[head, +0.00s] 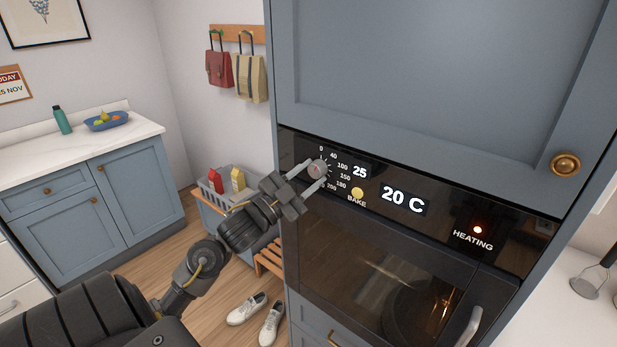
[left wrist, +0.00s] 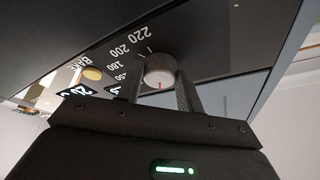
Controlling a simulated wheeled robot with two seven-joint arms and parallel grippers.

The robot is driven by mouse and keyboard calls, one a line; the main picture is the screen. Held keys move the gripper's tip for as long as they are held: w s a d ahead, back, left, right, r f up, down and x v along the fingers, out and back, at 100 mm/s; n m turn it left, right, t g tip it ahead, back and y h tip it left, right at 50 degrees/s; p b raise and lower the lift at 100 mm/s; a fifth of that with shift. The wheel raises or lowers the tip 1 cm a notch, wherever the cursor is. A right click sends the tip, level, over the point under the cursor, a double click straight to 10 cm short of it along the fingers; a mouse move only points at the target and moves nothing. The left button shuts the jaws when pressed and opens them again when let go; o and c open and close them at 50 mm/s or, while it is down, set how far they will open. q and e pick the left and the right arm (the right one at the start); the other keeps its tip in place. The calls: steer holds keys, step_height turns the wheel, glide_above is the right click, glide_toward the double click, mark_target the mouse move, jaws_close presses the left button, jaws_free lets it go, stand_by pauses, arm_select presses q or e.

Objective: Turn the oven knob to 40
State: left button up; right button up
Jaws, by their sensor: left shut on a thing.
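The oven knob (head: 318,168) is a round grey knob at the left of the black oven panel, ringed by a printed scale with 0, 40, 100, 150, 180 and 200. The small display (head: 360,171) beside it reads 25. My left gripper (head: 317,173) is shut on the knob, one finger on each side. In the left wrist view the knob (left wrist: 160,70) sits between the fingers, and a red mark shows on its face. The scale's 220 and 200 show there too. My right gripper is not in view.
A larger display (head: 403,199) reads 20 C. A crate (head: 212,197) with two cartons stands left of the oven cabinet, with white shoes (head: 247,308) on the floor.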

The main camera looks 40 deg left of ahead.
arm_select(q)
steer(key=shift+a+m, duration=0.1)
steer(key=shift+m, duration=0.3)
steer(key=o, duration=1)
steer(key=shift+s+f, duration=0.15)
steer(key=shift+r+b+v, duration=0.2)
steer(key=shift+b+v, duration=1.95)
steer(key=shift+v, duration=3.05)
